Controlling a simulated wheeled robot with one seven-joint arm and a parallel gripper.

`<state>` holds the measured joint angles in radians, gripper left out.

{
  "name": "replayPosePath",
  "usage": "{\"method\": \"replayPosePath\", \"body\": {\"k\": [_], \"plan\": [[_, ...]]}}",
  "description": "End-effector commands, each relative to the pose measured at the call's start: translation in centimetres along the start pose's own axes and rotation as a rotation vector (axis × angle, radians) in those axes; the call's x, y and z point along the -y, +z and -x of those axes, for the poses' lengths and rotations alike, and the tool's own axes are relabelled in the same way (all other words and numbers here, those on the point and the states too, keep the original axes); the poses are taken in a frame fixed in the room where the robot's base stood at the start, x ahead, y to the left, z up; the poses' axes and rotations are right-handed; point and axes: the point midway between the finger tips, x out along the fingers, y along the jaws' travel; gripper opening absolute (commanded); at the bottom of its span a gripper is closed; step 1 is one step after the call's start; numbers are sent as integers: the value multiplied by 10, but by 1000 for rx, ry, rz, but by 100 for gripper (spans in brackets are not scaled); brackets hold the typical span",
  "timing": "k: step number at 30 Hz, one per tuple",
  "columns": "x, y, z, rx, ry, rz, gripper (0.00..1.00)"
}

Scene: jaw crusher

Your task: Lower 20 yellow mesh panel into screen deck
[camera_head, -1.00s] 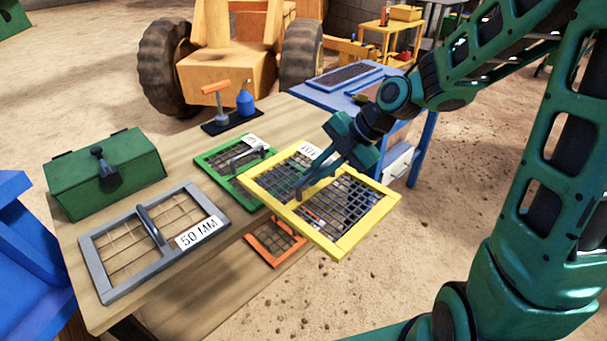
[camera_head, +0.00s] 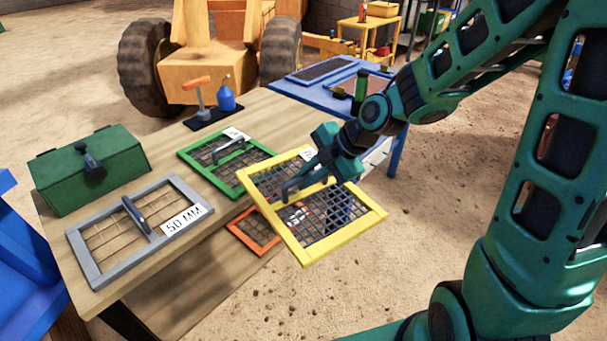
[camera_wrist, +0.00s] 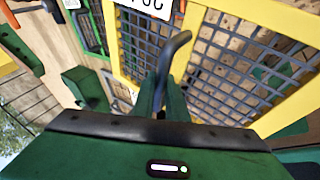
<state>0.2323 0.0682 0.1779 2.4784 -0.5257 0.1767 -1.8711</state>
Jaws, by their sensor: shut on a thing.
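The yellow mesh panel (camera_head: 372,218) hangs in the air in front of the wooden table's right edge, slightly tilted. My gripper (camera_head: 296,183) is shut on its dark bar handle, with the panel below the jaws. In the wrist view the yellow panel (camera_wrist: 262,12) fills the upper right, and the gripper's fingers (camera_wrist: 162,100) close around the dark handle. Its white label is partly cut off there and partly covered by my gripper in the head view. The screen deck cannot be made out for certain in either view.
A blue table (camera_head: 300,93) stands behind. Open ground lies right.

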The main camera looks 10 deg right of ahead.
Motion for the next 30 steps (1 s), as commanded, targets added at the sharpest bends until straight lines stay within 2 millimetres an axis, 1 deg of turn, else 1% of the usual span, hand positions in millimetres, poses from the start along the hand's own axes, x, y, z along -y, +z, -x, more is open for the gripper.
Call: {"method": "replayPosePath", "body": {"k": [4,10,15,18,27,30], "plan": [[6,15,-8,87,48,-131,0],[14,43,-19,226,124,-341,0],[19,62,-26,317,174,-479,0],[21,71,-30,360,197,-546,0],[25,83,-34,423,232,-643,0],[30,94,-40,479,260,-725,0]]}}
